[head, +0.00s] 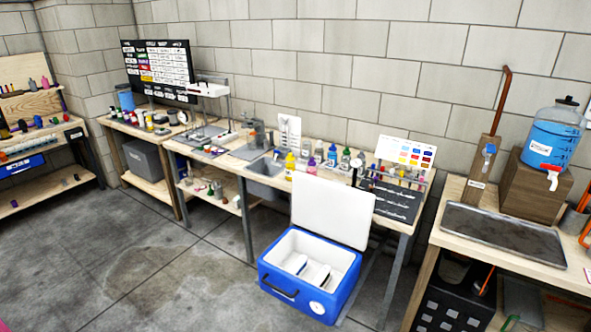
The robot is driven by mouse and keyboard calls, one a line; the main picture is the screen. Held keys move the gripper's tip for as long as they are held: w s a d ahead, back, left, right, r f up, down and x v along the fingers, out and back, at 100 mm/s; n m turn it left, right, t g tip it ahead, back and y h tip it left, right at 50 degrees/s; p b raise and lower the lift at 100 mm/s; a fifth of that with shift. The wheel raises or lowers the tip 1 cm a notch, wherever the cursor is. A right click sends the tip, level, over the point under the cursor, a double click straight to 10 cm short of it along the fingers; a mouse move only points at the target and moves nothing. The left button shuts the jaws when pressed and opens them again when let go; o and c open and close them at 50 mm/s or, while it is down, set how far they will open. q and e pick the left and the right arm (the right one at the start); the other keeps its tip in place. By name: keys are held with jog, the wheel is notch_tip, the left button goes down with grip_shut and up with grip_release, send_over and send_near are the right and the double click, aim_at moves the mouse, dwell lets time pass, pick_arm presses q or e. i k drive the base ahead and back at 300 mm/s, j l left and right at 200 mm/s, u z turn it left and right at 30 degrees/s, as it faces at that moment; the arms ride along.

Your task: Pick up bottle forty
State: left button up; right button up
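Several small bottles stand on the middle workbench (240,168). They include a yellow bottle (290,166), a purple bottle (312,166) and a dark-capped bottle (345,160). More small bottles and jars, including a yellow one (149,121), stand on the bench to the left. A few bottles, including a pink one (44,82), are on the far-left bench. The labels are too small to read, so I cannot tell which is bottle forty. Neither of my grippers shows in the head view.
A blue cooler (285,289) with its white lid (329,212) raised stands on the floor before the middle bench. A metal tray (503,236) and a blue water jug (551,138) are on the right bench. The concrete floor (150,270) at left is clear.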

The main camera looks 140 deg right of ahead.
aim_at(289, 167)
jog(key=z, duration=4.5)
jog(key=i+j+z, duration=0.1)
jog(key=i+j, duration=0.25)
jog(key=i+j+z, duration=0.1)
jog(key=i+j, duration=0.3)
jog(key=i+j+z, duration=0.1)
jog(key=i+j, duration=0.3)
jog(key=i+j+z, duration=0.1)
jog(key=i+j, duration=0.2)
jog(key=j, duration=0.2)
jog(key=i+j+z, duration=0.15)
jog(key=i+j, duration=0.2)
jog(key=j, duration=0.15)
jog(key=i+j+z, duration=0.1)
jog(key=i+j, duration=0.2)
jog(key=j, duration=0.2)
jog(key=i+j+z, duration=0.1)
jog(key=i+j, duration=0.2)
jog(key=j, duration=0.25)
jog(key=i+j+z, duration=0.1)
jog(key=i+j, duration=0.15)
jog(key=j, duration=0.3)
